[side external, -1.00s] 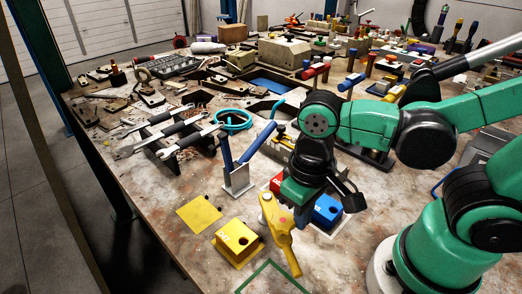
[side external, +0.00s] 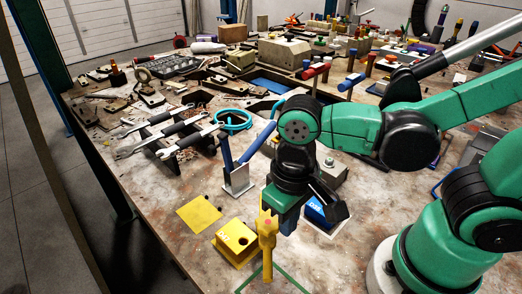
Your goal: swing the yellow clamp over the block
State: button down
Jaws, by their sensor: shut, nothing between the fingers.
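The yellow clamp (side external: 267,240) stands near the front middle of the bench, its arm pointing toward the front. A blue block (side external: 317,214) sits to the right, partly hidden by my gripper. My gripper (side external: 289,220) is low, just right of the clamp's upper part, shut with nothing held. Whether it touches the clamp is unclear.
A flat yellow square (side external: 198,214) lies behind the yellow block. A metal holder (side external: 238,180) with blue handles stands behind the clamp. A green outline (side external: 290,275) marks the bench in front. Wrenches (side external: 170,140) and other tools crowd the back.

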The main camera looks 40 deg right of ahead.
aim_at(265, 228)
jog(key=shift+w+a, duration=0.15)
jog(key=shift+a, duration=0.1)
jog(key=shift+w+a, duration=0.3)
jog(key=shift+a, duration=0.25)
jog(key=shift+w+a, duration=0.1)
dwell(0.3)
jog(key=shift+w+a, duration=0.4)
jog(key=shift+w+a, duration=0.45)
jog(key=shift+w, duration=0.15)
dwell(0.4)
